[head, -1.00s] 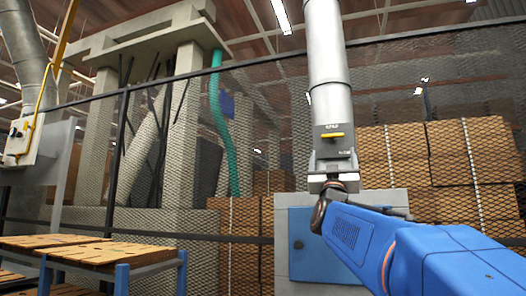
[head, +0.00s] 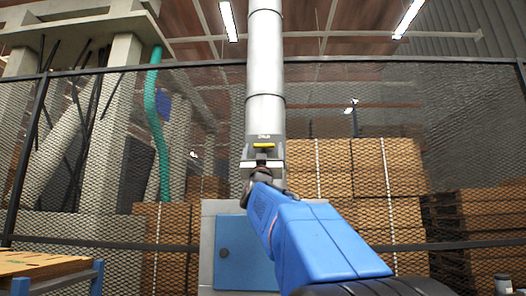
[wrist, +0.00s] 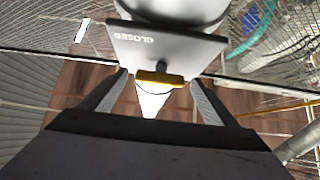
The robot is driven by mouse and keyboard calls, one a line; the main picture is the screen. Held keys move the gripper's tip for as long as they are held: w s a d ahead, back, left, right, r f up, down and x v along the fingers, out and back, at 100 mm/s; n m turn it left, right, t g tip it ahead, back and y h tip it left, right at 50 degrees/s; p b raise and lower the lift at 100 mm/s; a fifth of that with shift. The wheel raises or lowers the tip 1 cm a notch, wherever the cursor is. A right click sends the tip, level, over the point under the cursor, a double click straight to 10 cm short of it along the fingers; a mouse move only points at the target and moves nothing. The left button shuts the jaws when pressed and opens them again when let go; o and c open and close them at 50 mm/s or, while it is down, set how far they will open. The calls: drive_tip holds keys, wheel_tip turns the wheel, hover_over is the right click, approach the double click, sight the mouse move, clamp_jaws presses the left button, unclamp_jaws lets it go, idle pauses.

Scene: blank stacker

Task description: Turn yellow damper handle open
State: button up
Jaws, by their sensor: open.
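The yellow damper handle (head: 264,145) is a short bar lying crosswise on the grey vertical duct (head: 265,75). In the wrist view the handle (wrist: 160,79) sits under a plate (wrist: 165,45) lettered "CLOSED", which appears upside down there. My gripper (wrist: 160,92) is open, with one finger on each side of the handle and a gap to both its ends. I cannot tell how far the fingertips are from the plate. In the head view my blue arm reaches up to the duct just below the handle, and the gripper's fingers are hard to make out.
A blue-doored grey cabinet (head: 246,250) stands below the duct. A mesh fence (head: 110,170) runs behind, with stacked wooden crates (head: 370,190) beyond it. A wooden-topped bench (head: 45,264) is at the lower left. A teal hose (head: 157,120) hangs behind the fence.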

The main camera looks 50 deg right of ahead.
drive_tip(key=c, duration=1.1)
drive_tip(key=shift+o, duration=0.2)
drive_tip(key=shift+s+d+n+t+y, duration=0.1)
drive_tip(key=shift+n+t+y, duration=0.7)
drive_tip(key=shift+n, duration=0.3)
drive_tip(key=shift+s+d+n+t+y, duration=0.15)
drive_tip(key=shift+n+t+y, duration=0.85)
drive_tip(key=shift+n+y, duration=0.8)
drive_tip(key=shift+s+d+n+t+y, duration=0.1)
drive_tip(key=shift+n+t+y, duration=1.05)
drive_tip(key=shift+n, duration=1.05)
drive_tip(key=n+y, duration=0.7)
drive_tip(key=n, duration=0.1)
drive_tip(key=shift+s+d+r, duration=0.2)
drive_tip(key=shift+s+r, duration=0.05)
drive_tip(key=shift+r, duration=0.05)
drive_tip(key=n+y, duration=0.1)
drive_tip(key=n+g+y, duration=0.1)
drive_tip(key=n, duration=0.1)
drive_tip(key=n+g+y, duration=0.1)
drive_tip(key=shift+s+d+r+n+y, duration=0.1)
drive_tip(key=shift+d+r+n+y, duration=0.05)
drive_tip(key=shift+r+n+y, duration=0.2)
drive_tip(key=n+g, duration=0.2)
drive_tip(key=n+g+y, duration=0.1)
drive_tip(key=n, duration=0.1)
drive_tip(key=shift+r, duration=0.3)
drive_tip(key=shift+g, duration=0.25)
